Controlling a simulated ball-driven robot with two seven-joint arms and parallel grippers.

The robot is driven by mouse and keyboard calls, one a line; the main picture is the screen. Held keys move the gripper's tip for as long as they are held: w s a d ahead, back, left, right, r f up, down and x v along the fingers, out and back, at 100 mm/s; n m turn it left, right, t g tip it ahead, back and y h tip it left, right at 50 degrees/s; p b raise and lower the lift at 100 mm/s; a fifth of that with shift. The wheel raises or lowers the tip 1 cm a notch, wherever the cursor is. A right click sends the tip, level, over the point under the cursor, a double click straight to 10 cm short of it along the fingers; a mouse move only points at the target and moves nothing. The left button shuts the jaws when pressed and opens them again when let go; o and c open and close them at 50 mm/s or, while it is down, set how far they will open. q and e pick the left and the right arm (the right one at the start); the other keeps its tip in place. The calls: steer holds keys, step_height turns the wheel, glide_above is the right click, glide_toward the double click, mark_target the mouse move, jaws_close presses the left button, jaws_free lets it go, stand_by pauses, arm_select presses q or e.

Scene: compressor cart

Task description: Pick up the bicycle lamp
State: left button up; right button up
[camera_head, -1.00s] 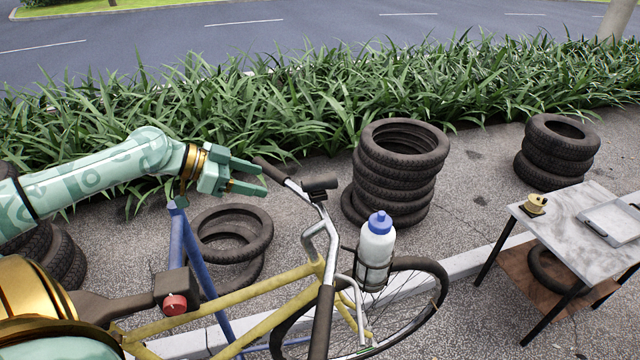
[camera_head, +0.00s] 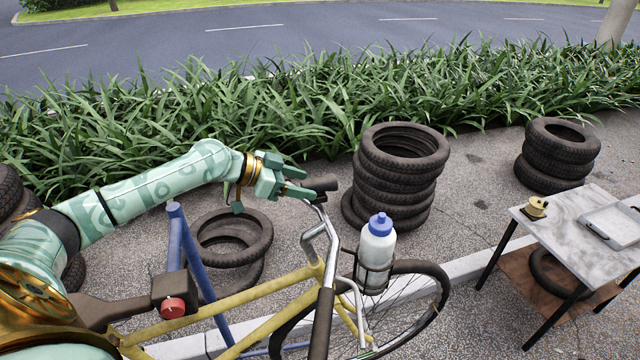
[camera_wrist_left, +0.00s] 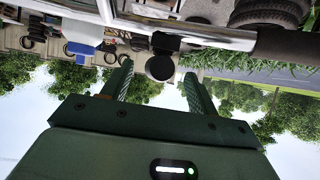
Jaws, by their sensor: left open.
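The bicycle lamp (camera_head: 321,184) is a small dark cylinder mounted at the handlebar (camera_head: 332,238) of the yellow bicycle. In the left wrist view, the lamp (camera_wrist_left: 160,67) shows its round dark end between the two fingers, near their tips. My left gripper (camera_head: 309,183) is open, with its fingertips at the left end of the lamp. I cannot tell whether the fingers touch it. The gripper hides the far handlebar grip in the head view. My right gripper is not in view.
A white bottle with a blue cap (camera_head: 377,245) sits in a holder near the handlebar. A blue stand (camera_head: 190,255) with a red knob (camera_head: 173,307) is at the bicycle frame (camera_head: 250,293). Tyre stacks (camera_head: 400,170) stand behind. A table (camera_head: 560,235) is at the right.

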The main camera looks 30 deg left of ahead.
mark_target(319, 185)
arm_select(q)
steer(key=x, duration=0.1)
steer(key=p+x, duration=0.1)
steer(key=x, duration=0.2)
steer(key=shift+w+d+r+p, duration=0.1)
steer(key=shift+w+d+p, duration=0.25)
steer(key=shift+w+d, duration=0.1)
steer(key=shift+c, duration=0.2)
steer(key=c, duration=1.1)
